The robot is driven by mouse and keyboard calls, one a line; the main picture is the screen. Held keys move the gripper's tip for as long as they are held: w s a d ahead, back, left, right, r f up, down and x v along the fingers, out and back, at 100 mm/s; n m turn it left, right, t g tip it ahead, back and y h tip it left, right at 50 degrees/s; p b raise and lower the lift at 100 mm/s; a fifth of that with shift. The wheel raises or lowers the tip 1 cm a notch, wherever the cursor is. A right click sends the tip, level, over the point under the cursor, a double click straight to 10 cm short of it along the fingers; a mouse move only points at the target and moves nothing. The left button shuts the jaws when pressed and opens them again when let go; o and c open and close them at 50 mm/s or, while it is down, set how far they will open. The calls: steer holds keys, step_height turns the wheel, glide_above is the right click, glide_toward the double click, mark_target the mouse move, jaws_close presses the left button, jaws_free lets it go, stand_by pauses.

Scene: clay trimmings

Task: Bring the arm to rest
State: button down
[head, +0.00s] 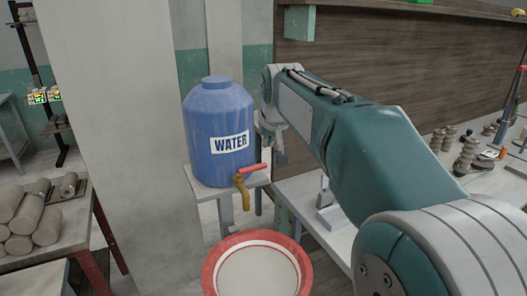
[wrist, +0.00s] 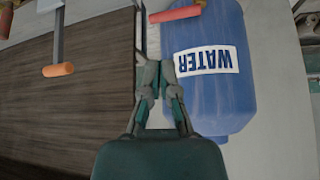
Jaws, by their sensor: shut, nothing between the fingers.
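My arm reaches forward from the right in the head view, bent at the elbow. My gripper (head: 274,150) hangs at its far end, just right of the blue water barrel, and is partly hidden by the arm. In the wrist view my gripper (wrist: 160,78) has its fingers together with nothing between them. The blue barrel (wrist: 240,100) lies beside and behind the fingers there, its label upside down. I cannot tell whether they touch.
The barrel (head: 206,120) stands on a small stand (head: 256,179) with a red-handled tap (head: 252,168). A red-rimmed basin (head: 220,252) is below. Clay rolls (head: 38,222) lie at left. A pale pillar (head: 115,120) rises left of the barrel.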

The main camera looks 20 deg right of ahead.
steer(key=s+f, duration=0.4)
steer(key=s, duration=0.6)
steer(key=s+a+f, duration=0.1)
steer(key=s+f, duration=0.3)
steer(key=s, duration=0.6)
steer(key=s+a+f+g, duration=0.1)
steer(key=s+f, duration=0.4)
steer(key=s, duration=0.5)
steer(key=shift+a+n, duration=0.2)
steer(key=shift+n, duration=0.1)
